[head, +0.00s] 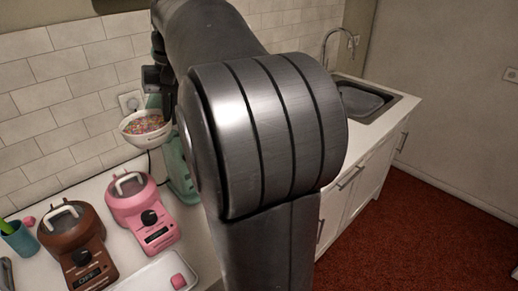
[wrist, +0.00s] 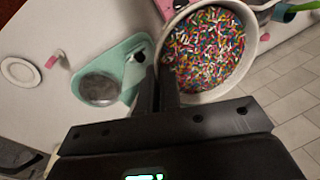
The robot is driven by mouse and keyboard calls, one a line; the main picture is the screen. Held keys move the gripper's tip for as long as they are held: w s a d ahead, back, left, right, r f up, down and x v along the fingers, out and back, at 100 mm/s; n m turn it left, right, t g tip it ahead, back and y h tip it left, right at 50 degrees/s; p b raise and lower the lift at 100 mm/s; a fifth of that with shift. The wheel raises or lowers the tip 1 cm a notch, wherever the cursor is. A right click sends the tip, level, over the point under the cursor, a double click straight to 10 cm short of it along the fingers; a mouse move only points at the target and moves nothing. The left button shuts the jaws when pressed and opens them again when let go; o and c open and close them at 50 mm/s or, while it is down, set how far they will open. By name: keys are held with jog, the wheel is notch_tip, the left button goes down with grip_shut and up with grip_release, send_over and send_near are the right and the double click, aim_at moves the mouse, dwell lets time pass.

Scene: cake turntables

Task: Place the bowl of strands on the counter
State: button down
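The white bowl of colourful strands (head: 139,128) is in the air above the counter (head: 100,190), near the tiled wall in the head view. In the wrist view the bowl (wrist: 249,58) fills the upper middle, packed with many-coloured strands. My gripper (wrist: 160,82) has its two fingers close together on the bowl's near left rim and holds it. In the head view the fingertips are hard to make out, and my arm hides much of the counter.
A pink appliance (head: 142,212) and a brown one (head: 74,245) stand on the counter. A teal machine (head: 180,168) is just right of the bowl, partly hidden. A white tray (head: 150,277) with a pink piece lies in front. The sink (head: 362,100) is at right.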

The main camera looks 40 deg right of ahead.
jog(key=s+d+f, duration=0.1)
jog(key=s+d, duration=1.8)
jog(key=s, duration=0.2)
notch_tip(320, 180, down, 17)
jog(key=w, duration=0.1)
jog(key=w+a+f, duration=0.2)
jog(key=w, duration=0.1)
jog(key=w+a+f, duration=0.1)
jog(key=w+f, duration=0.1)
jog(key=w, duration=0.1)
jog(key=w+a+f, duration=0.2)
jog(key=w+f, duration=0.1)
jog(key=w, duration=0.1)
jog(key=shift+w+a+f, duration=0.1)
jog(key=shift+a, duration=0.2)
jog(key=shift+f, duration=2)
jog(key=c, duration=2)
grip_release()
jog(key=shift+f, duration=0.1)
jog(key=shift+c, duration=0.2)
jog(key=o, duration=0.4)
